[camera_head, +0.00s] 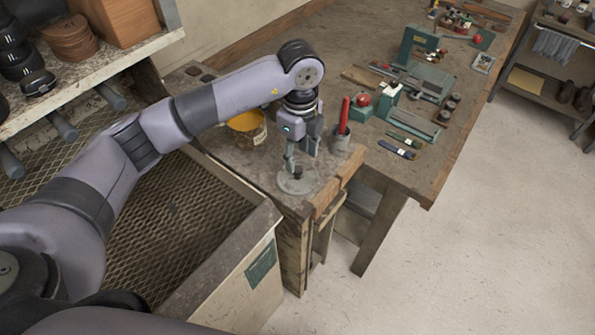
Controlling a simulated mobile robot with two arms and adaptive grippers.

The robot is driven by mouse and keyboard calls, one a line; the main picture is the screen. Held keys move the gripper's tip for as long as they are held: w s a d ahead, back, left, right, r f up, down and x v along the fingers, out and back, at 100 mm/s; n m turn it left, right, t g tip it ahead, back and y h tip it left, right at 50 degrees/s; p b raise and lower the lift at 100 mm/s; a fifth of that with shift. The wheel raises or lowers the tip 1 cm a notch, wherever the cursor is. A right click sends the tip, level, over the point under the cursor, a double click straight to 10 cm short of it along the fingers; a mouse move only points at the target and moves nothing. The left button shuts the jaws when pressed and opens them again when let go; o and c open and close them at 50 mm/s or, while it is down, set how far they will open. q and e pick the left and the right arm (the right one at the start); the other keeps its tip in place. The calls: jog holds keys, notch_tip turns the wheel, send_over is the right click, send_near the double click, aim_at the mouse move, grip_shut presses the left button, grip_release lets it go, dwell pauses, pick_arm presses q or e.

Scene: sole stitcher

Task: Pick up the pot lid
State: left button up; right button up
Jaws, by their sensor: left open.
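The pot lid (299,184) is a round, glassy or pale disc with a small dark knob, lying flat on the near corner of the workbench. My left gripper (301,167) points straight down over it, with its two fingers apart on either side of the knob. I cannot tell whether the fingers touch the knob. Part of the lid's far side is hidden by the fingers. My right gripper is not in view.
A yellow pot (247,128) stands behind the gripper, and a grey cup with a red-handled tool (342,138) stands close to its right. Tools and green blocks cover the workbench (413,170). A mesh-bottomed bin (262,222) lies left of the lid.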

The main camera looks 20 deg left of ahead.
aim_at(298, 168)
pick_arm(q)
jog(key=shift+s+f+p, duration=0.15)
jog(key=shift+f+p, duration=0.15)
jog(key=shift+p, duration=0.05)
jog(key=f+p, duration=0.1)
jog(key=f, duration=0.2)
jog(key=shift+s+a+f+p, duration=0.1)
jog(key=shift+a+f+p, duration=0.1)
jog(key=shift+f+p, duration=0.15)
jog(key=shift+f, duration=0.4)
grip_shut()
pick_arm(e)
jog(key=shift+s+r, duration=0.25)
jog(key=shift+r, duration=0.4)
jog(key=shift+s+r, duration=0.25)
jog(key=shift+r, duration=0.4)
